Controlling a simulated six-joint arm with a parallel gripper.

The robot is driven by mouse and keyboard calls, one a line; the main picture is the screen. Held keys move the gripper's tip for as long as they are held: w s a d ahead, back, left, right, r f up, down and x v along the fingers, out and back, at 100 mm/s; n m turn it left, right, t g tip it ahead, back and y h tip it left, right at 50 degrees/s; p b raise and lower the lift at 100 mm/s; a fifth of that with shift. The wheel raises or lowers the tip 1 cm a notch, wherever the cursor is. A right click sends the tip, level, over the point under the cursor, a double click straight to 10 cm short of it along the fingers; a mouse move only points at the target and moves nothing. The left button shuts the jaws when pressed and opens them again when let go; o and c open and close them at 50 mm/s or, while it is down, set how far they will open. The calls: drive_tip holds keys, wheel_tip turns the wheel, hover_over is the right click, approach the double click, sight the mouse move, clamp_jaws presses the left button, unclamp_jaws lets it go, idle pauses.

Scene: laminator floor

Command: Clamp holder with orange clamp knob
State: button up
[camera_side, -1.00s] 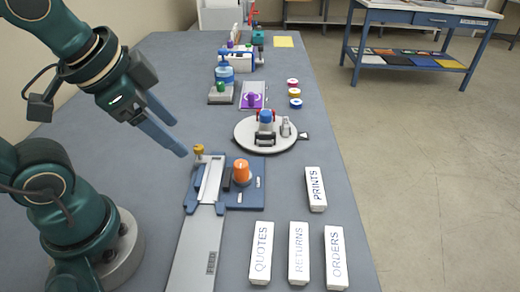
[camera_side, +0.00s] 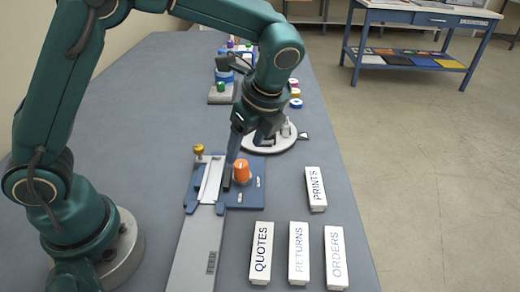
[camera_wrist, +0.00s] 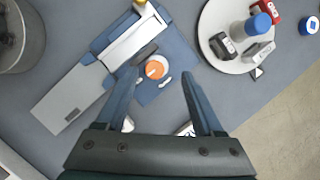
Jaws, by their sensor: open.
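The orange clamp knob (camera_side: 242,171) stands upright on the blue plate of the clamp holder (camera_side: 248,197), to the right of its pale slot. The holder (camera_wrist: 177,59) shows there too. My gripper (camera_wrist: 157,77) is open and empty. In the side view my gripper (camera_side: 247,158) points down, above and close to the knob; one finger overlaps the holder area. I cannot tell the exact height gap.
A round white turntable (camera_side: 272,143) with small fixtures stands just behind the holder, partly hidden by my wrist. White labelled blocks, including PRINTS (camera_side: 316,189) and QUOTES (camera_side: 261,253), lie at the front right. A long grey strip (camera_side: 199,250) extends forward from the holder.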

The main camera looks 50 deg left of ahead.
sight(241, 164)
drive_tip(key=shift+s+d+f, duration=0.1)
drive_tip(key=shift+s+f, duration=0.05)
drive_tip(key=shift+f, duration=0.3)
drive_tip(key=shift+s+d+f, duration=0.1)
drive_tip(key=shift+f, duration=0.35)
drive_tip(key=shift+x, duration=2.3)
drive_tip(key=shift+s+a, duration=0.1)
clamp_jaws()
